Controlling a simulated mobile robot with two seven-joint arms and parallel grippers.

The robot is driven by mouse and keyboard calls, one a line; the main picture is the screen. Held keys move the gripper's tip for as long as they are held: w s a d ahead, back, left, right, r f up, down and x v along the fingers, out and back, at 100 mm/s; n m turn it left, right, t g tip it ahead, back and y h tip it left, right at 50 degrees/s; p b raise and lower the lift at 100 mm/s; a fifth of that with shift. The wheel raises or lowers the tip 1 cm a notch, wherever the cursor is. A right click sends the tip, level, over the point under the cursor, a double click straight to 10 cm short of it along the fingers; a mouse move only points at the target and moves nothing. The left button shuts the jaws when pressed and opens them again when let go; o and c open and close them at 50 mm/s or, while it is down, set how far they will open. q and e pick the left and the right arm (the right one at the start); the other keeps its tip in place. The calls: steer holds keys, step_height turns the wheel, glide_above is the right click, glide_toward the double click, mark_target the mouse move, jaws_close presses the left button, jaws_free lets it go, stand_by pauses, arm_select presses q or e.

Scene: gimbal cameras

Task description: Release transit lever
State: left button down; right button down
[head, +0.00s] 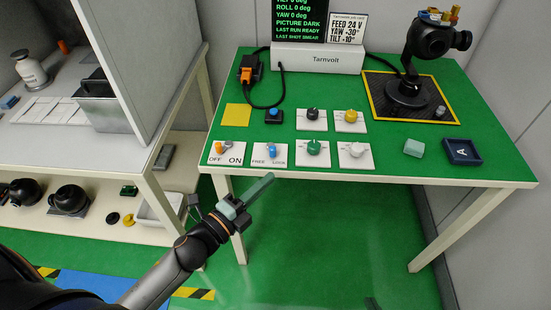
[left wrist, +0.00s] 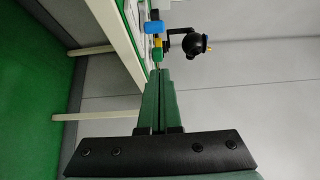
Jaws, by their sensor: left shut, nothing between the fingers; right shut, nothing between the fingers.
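The lever (head: 269,154) has a blue handle on a white plate marked FREE and LOCK, at the front left of the green table. Which way it leans is too small to tell. My left gripper (head: 269,180) is shut and empty. Its green fingers are in front of the table edge, apart from the lever and pointing up toward it. In the left wrist view the shut fingers (left wrist: 160,74) point at the table side, where a blue part (left wrist: 154,27) shows beyond the tips. My right gripper is not clearly in view.
An OFF/ON switch plate (head: 225,153) is left of the lever plate. A green knob (head: 313,147) is right of it. The gimbal camera (head: 429,45) stands on a dark mat at the back right. The table's front edge (head: 400,181) is near my left gripper.

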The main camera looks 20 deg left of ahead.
mark_target(275, 164)
arm_select(q)
steer(key=x, duration=1)
steer(key=shift+w, duration=0.1)
steer(key=a, duration=0.1)
steer(key=s+a, duration=0.1)
steer(key=shift+a+p, duration=0.3)
steer(key=shift+s+a, duration=0.25)
steer(key=shift+a, duration=0.4)
arm_select(e)
steer(key=shift+s+d+r, duration=0.1)
steer(key=shift+d, duration=0.1)
